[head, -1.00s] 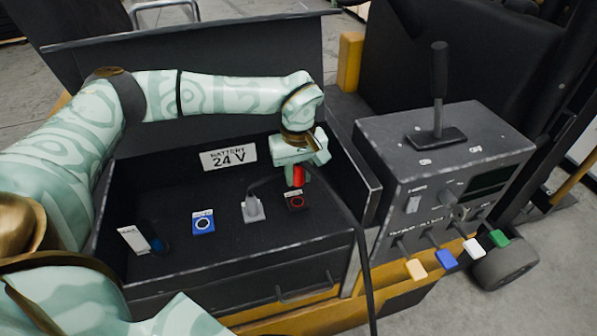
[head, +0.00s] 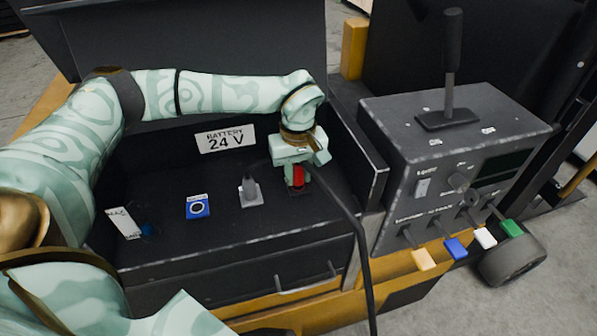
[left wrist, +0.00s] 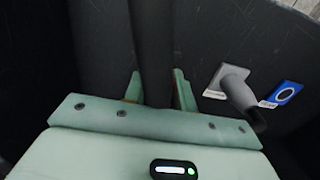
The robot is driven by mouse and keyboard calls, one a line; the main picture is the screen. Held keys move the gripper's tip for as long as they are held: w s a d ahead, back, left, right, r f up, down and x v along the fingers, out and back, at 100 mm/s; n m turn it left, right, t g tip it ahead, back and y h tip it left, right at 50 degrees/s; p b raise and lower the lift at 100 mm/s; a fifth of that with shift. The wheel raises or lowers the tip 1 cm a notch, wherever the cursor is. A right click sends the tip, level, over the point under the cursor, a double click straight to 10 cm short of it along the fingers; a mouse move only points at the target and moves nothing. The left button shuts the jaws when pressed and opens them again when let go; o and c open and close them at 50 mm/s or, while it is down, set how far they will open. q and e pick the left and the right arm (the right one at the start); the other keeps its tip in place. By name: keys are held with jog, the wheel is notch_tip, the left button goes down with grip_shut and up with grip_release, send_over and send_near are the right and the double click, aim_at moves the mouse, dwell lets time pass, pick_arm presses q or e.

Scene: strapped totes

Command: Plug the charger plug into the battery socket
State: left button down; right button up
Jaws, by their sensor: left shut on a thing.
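My left gripper (head: 298,170) is shut on the red charger plug (head: 298,177) over the right part of the battery compartment. The plug points down at the dark battery socket (head: 296,191), and its lower end meets or overlaps it in the head view. The socket's red ring is hidden. I cannot tell how far the plug is in. In the left wrist view the gripper's two fingers (left wrist: 158,92) stand either side of a dark shape, and the socket cannot be made out. My right gripper is not in view.
Left of the red plug are a grey plug (head: 250,193) with a cable, a blue-plated round socket (head: 198,207) and a white label (head: 123,222). A black cable (head: 358,235) hangs over the front edge. The control box (head: 450,170) with levers stands to the right.

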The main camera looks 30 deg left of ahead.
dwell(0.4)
pick_arm(q)
jog(key=shift+r+p, duration=0.1)
jog(key=shift+p, duration=0.25)
jog(key=shift+p, duration=0.4)
dwell(0.9)
jog(key=shift+p, duration=0.4)
dwell(0.3)
jog(key=shift+f, duration=0.65)
jog(key=c, duration=1.1)
grip_release()
jog(key=shift+o, duration=0.2)
